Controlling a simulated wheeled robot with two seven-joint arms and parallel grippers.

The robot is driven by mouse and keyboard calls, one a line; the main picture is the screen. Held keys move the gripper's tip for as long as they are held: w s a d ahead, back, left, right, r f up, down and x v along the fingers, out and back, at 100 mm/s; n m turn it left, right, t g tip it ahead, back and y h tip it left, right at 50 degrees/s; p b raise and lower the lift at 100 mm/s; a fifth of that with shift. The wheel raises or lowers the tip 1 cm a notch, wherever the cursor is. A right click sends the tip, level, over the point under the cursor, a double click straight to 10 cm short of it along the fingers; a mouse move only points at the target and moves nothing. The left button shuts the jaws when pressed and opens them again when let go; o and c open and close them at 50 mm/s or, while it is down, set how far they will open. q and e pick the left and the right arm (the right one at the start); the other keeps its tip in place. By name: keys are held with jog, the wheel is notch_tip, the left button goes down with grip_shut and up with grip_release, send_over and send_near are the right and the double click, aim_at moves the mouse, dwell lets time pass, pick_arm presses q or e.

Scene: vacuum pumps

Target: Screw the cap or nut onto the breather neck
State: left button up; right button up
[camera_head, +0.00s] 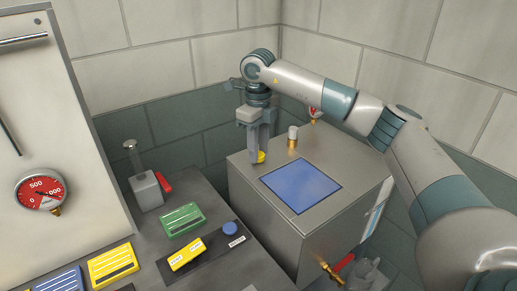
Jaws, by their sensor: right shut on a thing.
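My right gripper (261,147) points straight down over the back left part of the grey metal box (268,222). It is shut on a small round yellow cap (261,157), which shows at its fingertips, low over the box top. I cannot tell whether a neck is hidden under the cap or whether the cap touches the box. Right of the gripper, a short brass fitting with a whitish upper part (292,137) stands upright on the box top. I cannot tell which part is the breather neck. My left gripper is not in view.
A blue square panel (300,186) lies on the box top. A red-handled valve (338,266) sticks out of the box front. On the dark bench left stand green (183,219) and yellow (113,264) blocks and a clear-topped container (146,190). A red gauge (41,192) is far left.

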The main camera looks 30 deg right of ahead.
jog(key=shift+m, duration=0.3)
jog(key=shift+m, duration=1.5)
jog(key=shift+m, duration=1.7)
jog(key=shift+m, duration=1.7)
